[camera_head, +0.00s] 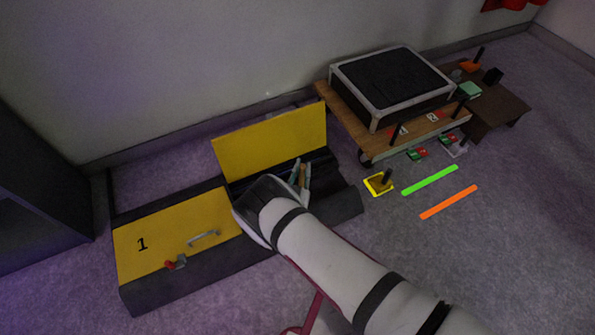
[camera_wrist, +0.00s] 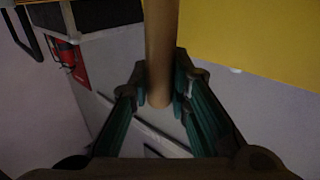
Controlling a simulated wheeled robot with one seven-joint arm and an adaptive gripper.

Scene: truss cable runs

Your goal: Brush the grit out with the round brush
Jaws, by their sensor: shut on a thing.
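My gripper (camera_head: 301,178) is at the open right compartment of the long dark trunk (camera_head: 190,283) with yellow lids. It is shut on a brown, round wooden handle (camera_wrist: 161,45), seemingly the round brush's. The handle stands between the green-lined fingers in the wrist view. The brush's bristles do not show in either view. The yellow lid (camera_head: 270,141) of this compartment stands raised behind my gripper. The left lid (camera_head: 175,235), marked 1, is shut, with a grey handle and a red latch piece. My arm hides part of the compartment, and I can make out no grit.
A wheeled wooden cart (camera_head: 345,110) carries a black-topped, white-edged case. A low brown table (camera_head: 495,113) with small items stands beside it. A yellow block with a dark peg (camera_head: 378,184), a green strip (camera_head: 430,180) and an orange strip (camera_head: 449,202) lie on the floor.

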